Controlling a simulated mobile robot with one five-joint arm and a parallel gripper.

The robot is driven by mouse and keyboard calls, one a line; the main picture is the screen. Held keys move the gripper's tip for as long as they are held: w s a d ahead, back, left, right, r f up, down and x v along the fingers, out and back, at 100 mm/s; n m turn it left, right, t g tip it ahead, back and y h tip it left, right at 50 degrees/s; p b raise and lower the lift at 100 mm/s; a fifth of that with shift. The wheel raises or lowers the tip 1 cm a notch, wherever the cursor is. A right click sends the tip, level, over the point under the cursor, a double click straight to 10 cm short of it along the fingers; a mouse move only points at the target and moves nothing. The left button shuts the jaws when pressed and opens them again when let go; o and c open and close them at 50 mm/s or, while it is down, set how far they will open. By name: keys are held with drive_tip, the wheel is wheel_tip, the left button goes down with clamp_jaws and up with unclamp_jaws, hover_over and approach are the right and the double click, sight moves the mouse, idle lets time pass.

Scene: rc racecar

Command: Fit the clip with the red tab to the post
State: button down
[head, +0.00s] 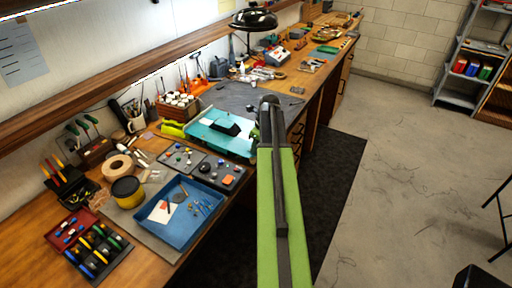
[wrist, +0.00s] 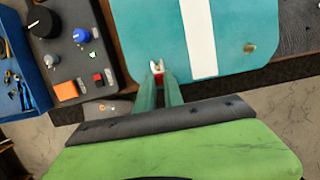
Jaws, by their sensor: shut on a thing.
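The clip with the red tab (wrist: 157,68) is at the tips of my gripper (wrist: 158,80) in the wrist view. Its pale prongs point away from me, and the red part sits between the fingertips. My gripper is shut on it. The teal car body (wrist: 222,60) with a white stripe lies beneath and beyond the clip; it also shows on the bench in the head view (head: 236,146). A small brass-coloured post (wrist: 250,47) stands on the body, right of the stripe and apart from the clip. In the head view my arm hides the gripper and clip.
Left of the car body is a dark parts tray (wrist: 74,92) with a blue knob (wrist: 81,36), an orange block (wrist: 65,91) and small parts. A blue tray (head: 160,237) lies farther left. The bench's front edge runs below the car body. Bare floor (head: 400,180) lies right.

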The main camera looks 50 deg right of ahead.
drive_tip(key=c, duration=1.4)
unclamp_jaws()
drive_tip(key=shift+o, duration=0.2)
drive_tip(key=p+v, duration=1.6)
drive_tip(key=v, duration=0.1)
drive_tip(key=shift+r+p, duration=0.15)
drive_tip(key=shift+p, duration=0.25)
drive_tip(key=shift+d, duration=0.1)
